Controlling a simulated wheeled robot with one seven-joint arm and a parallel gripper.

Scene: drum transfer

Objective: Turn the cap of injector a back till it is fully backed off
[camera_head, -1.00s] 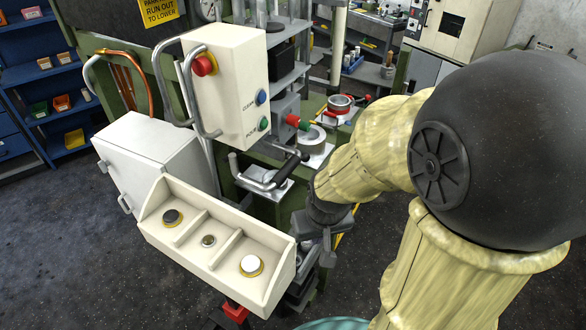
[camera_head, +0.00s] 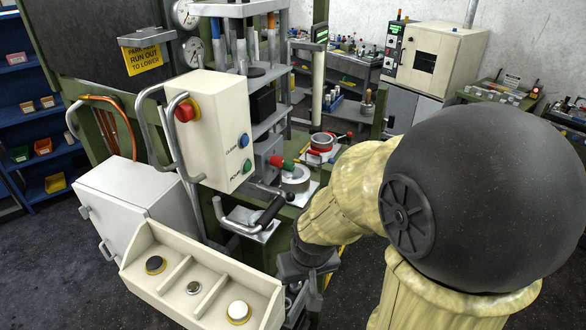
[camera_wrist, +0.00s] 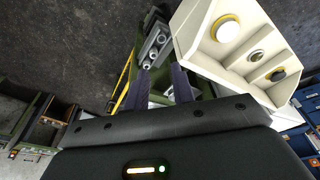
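I cannot make out which part is injector a or its cap. My gripper (camera_wrist: 163,88) points down past the tray in the wrist view, with its two dark fingers apart and nothing seen between them. A metal block with several round ports (camera_wrist: 153,46) lies beyond the fingers. In the head view my gripper (camera_head: 309,296) is low, right of the cream tray, its fingers partly hidden. A red part (camera_head: 273,161) and a grey ring-shaped part (camera_head: 296,178) sit on the green machine behind it.
The cream three-compartment tray (camera_head: 168,305) holds a dark, a small metal and a white round piece. It stands close beside my gripper. A cream control box (camera_head: 213,130) with red, blue and green buttons and a bent handle (camera_head: 268,212) stand behind.

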